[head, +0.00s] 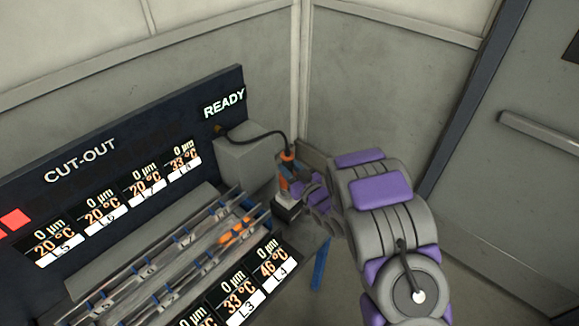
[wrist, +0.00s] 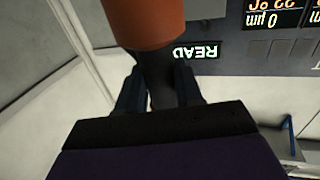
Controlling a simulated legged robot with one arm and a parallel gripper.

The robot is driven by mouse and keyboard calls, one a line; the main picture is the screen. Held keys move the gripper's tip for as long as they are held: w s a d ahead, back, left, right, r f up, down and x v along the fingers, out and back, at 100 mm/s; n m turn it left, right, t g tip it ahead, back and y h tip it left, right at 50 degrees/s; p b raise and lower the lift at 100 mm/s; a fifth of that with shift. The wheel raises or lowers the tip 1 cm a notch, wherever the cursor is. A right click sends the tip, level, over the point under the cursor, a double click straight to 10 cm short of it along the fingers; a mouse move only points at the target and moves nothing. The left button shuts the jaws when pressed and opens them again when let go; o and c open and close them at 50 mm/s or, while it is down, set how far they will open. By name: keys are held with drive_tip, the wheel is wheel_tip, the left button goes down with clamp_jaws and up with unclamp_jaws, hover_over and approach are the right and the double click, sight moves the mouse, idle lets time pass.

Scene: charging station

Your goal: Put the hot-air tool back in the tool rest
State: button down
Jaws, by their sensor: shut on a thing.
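The hot-air tool (head: 287,158), with an orange collar and a dark cable at its top, stands roughly upright at the right end of the bench. In the wrist view its orange part (wrist: 150,22) and dark grey body (wrist: 160,78) fill the upper middle. My gripper (head: 296,188) is shut on the tool; in the wrist view its fingers (wrist: 160,92) lie on both sides of the dark body. A small dark block with a pale front (head: 287,213), perhaps the tool rest, is just below the tool. I cannot tell whether the tool touches it.
A grey box (head: 248,160) stands behind the tool, with the cable running from it. A dark display panel (head: 120,165) reading READY backs the bench. Walls meet behind; a grey door (head: 500,190) is right.

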drive_tip(key=shift+f, duration=0.45)
drive_tip(key=c, duration=0.7)
unclamp_jaws()
drive_tip(key=shift+o, duration=0.2)
drive_tip(key=p+v, duration=0.6)
drive_tip(key=v, duration=1.1)
drive_tip(key=shift+d, duration=0.2)
